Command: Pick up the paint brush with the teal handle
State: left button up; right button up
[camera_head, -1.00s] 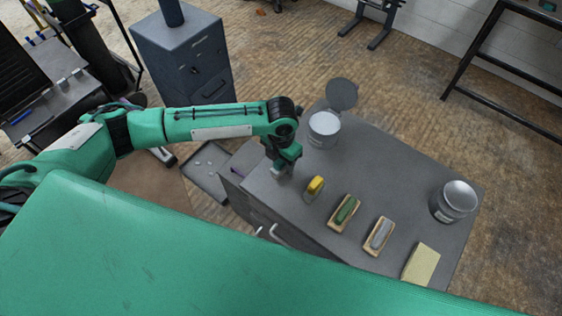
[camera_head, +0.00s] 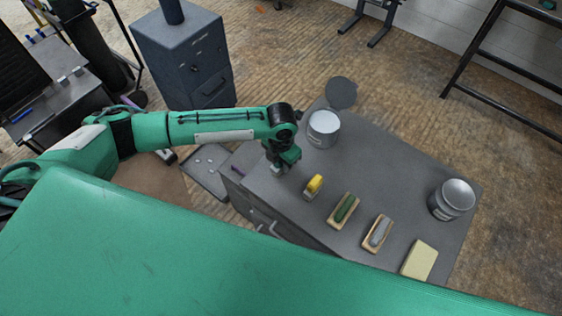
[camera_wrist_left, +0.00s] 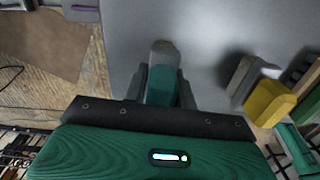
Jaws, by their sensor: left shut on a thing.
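The paint brush with the teal handle (camera_wrist_left: 163,88) shows in the left wrist view, with a grey end pointing away from the gripper. My left gripper (camera_wrist_left: 167,92) is shut on its handle, with a finger on either side. In the head view my left gripper (camera_head: 279,170) points down at the near left part of the grey cabinet top (camera_head: 390,180); the brush is mostly hidden there. I cannot tell whether the brush touches the top. My right gripper is not in view.
A yellow-handled brush (camera_head: 314,185) lies just right of the gripper. Beyond it are a green brush (camera_head: 345,209), a grey brush (camera_head: 379,232) and a pale yellow block (camera_head: 419,260). An open can (camera_head: 323,126) stands behind, another can (camera_head: 453,198) at far right.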

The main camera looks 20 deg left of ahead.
pick_arm(q)
jog(key=shift+r, duration=0.65)
notch_tip(320, 180, up, 19)
jog(key=b, duration=0.4)
jog(key=shift+f, duration=0.15)
